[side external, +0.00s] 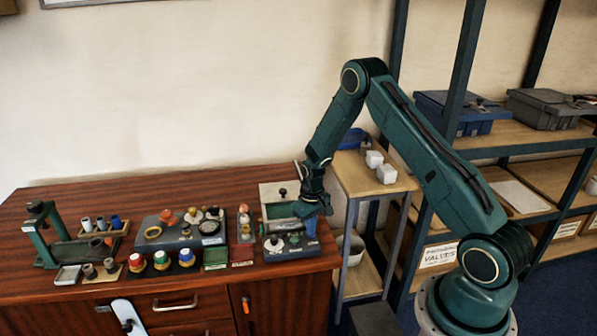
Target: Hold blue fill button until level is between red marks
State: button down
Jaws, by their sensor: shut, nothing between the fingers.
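My gripper (304,211) is shut and empty. It points down over the right part of a dark control panel (289,253) at the right end of the wooden bench. A small blue patch (311,228), possibly the blue fill button, shows on this panel just below the fingers. I cannot tell whether the fingertips touch it. The panel also carries a round white part (273,243) and small dark knobs. No level or red marks can be made out at this size.
A narrow shelf stand (374,184) with white blocks is close on the right.

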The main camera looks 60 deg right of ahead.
notch_tip(320, 180, up, 8)
dwell(1.5)
jog(key=shift+r, duration=0.1)
jog(key=s+a+r+t, duration=0.1)
jog(key=s+a+r, duration=0.2)
jog(key=r, duration=0.4)
jog(key=s+a+r+n+t, duration=0.1)
jog(key=s+a+r, duration=0.1)
jog(key=a+r, duration=0.35)
jog(key=s+a+r+t, duration=0.1)
jog(key=s+a+r, duration=0.15)
jog(key=r, duration=0.65)
jog(key=s+a+r+n+t, duration=0.1)
jog(key=s+a+r, duration=0.2)
jog(key=s, duration=0.6)
jog(key=s+a+r+n+t, duration=0.1)
jog(key=s+a+r, duration=0.3)
jog(key=s, duration=0.5)
jog(key=shift+s+t, duration=0.2)
jog(key=shift+t, duration=0.1)
